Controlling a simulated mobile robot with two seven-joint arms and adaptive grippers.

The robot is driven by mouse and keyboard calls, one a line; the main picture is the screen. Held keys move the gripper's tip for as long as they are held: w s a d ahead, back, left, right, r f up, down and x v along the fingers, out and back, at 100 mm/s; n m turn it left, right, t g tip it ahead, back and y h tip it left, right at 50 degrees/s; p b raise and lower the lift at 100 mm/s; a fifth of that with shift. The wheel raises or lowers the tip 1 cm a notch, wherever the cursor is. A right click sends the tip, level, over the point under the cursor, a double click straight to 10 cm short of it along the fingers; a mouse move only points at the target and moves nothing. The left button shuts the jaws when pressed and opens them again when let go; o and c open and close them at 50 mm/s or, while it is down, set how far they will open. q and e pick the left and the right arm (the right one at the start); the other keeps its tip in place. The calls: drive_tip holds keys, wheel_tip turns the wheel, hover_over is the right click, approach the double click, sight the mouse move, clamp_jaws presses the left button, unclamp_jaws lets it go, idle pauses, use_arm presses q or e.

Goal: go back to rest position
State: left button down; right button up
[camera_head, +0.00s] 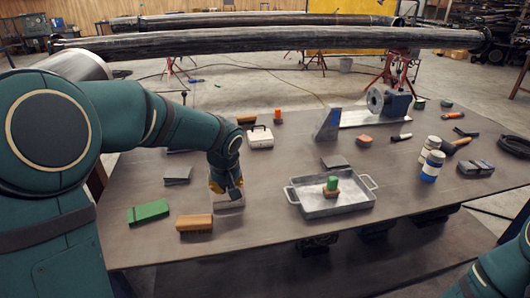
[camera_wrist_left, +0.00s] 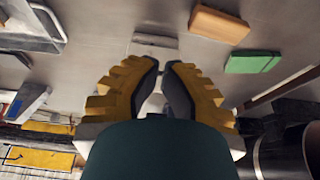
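My left gripper (camera_head: 228,190) hangs low over the table on the left side, with its fingers pointing down. In the left wrist view its yellow fingers with dark pads (camera_wrist_left: 164,70) stand a small gap apart, and nothing shows gripped between them. A light grey block (camera_head: 230,203) lies on the table just below the fingertips; it also shows beyond them in the left wrist view (camera_wrist_left: 155,41). I cannot tell whether the fingers touch it. Part of my right arm shows in the lower right corner; its gripper is out of view.
An orange block (camera_head: 194,223) and a green block (camera_head: 148,211) lie close by on the table (camera_head: 270,232). A metal tray (camera_head: 346,208) holding a green-topped piece stands to the right. Cans (camera_head: 432,166), a grey angled bracket (camera_head: 327,124) and long pipes (camera_head: 270,42) are farther off.

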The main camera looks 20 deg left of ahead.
use_arm(q)
drive_tip(key=s+d+f+m+g+h, duration=0.1)
drive_tip(key=s+d+f+m+h, duration=0.15)
drive_tip(key=d+f, duration=0.45)
drive_tip(key=s+d+f+m+h, duration=0.1)
drive_tip(key=s+d+f, duration=0.2)
drive_tip(key=f, duration=0.8)
drive_tip(key=s+d+f+h, duration=0.1)
drive_tip(key=s+d+f, duration=0.3)
drive_tip(key=s+f, duration=0.2)
drive_tip(key=s+d+f+m+h, duration=0.1)
drive_tip(key=s+d+f, duration=0.3)
drive_tip(key=s+f, duration=0.2)
drive_tip(key=shift+s+g, duration=0.3)
drive_tip(key=shift+s, duration=0.7)
drive_tip(key=shift+d+h, duration=0.1)
drive_tip(key=shift+h, duration=0.15)
